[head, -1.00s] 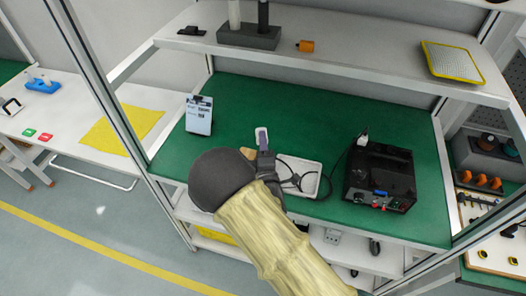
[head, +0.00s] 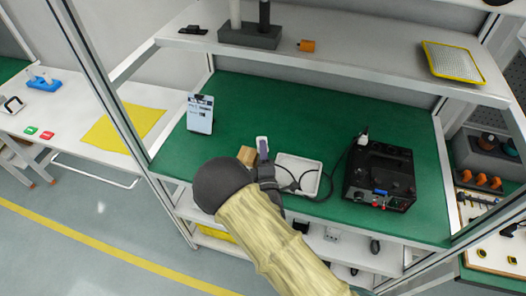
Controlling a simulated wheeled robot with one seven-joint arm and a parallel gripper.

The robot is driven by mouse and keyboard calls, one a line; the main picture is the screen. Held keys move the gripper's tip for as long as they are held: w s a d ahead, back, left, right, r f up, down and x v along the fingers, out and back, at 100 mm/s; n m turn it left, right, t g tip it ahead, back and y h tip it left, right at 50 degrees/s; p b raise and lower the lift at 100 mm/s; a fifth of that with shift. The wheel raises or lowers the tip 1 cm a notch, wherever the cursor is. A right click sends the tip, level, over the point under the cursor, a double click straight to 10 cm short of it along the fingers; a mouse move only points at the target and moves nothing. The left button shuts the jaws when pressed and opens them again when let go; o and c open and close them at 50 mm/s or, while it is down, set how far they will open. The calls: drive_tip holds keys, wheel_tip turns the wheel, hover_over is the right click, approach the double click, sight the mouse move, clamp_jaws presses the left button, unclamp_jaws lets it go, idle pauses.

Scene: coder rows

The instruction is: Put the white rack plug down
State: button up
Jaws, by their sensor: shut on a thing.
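My gripper (head: 264,160) is over the front part of the green bench top (head: 290,105), between a small wooden block and a white tray. A small white piece, which looks like the white rack plug (head: 262,141), shows at the fingertips, and the gripper is shut on it. My wrist and arm hide the lower part of the fingers. I cannot tell whether the plug touches the bench.
The wooden block (head: 246,156) is just left of the gripper. The white tray (head: 305,168) with a black cable is just right. A black power unit (head: 380,175) stands further right, a clipboard sign (head: 200,114) at left. A shelf (head: 370,60) hangs above.

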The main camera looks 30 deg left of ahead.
drive_tip(key=shift+f, duration=0.3)
drive_tip(key=o, duration=1)
drive_tip(key=shift+o, duration=0.2)
drive_tip(key=shift+r, duration=0.1)
drive_tip(key=b+v, duration=0.2)
drive_tip(key=v, duration=0.3)
drive_tip(key=b+v, duration=0.1)
drive_tip(key=v, duration=0.5)
drive_tip(key=shift+s+d+r+b, duration=0.1)
drive_tip(key=shift+s+r+b, duration=0.1)
drive_tip(key=shift+b, duration=0.2)
drive_tip(key=shift+s+d+r, duration=0.1)
drive_tip(key=shift+s+d, duration=0.1)
drive_tip(key=shift+d, duration=0.05)
drive_tip(key=shift+a, duration=0.1)
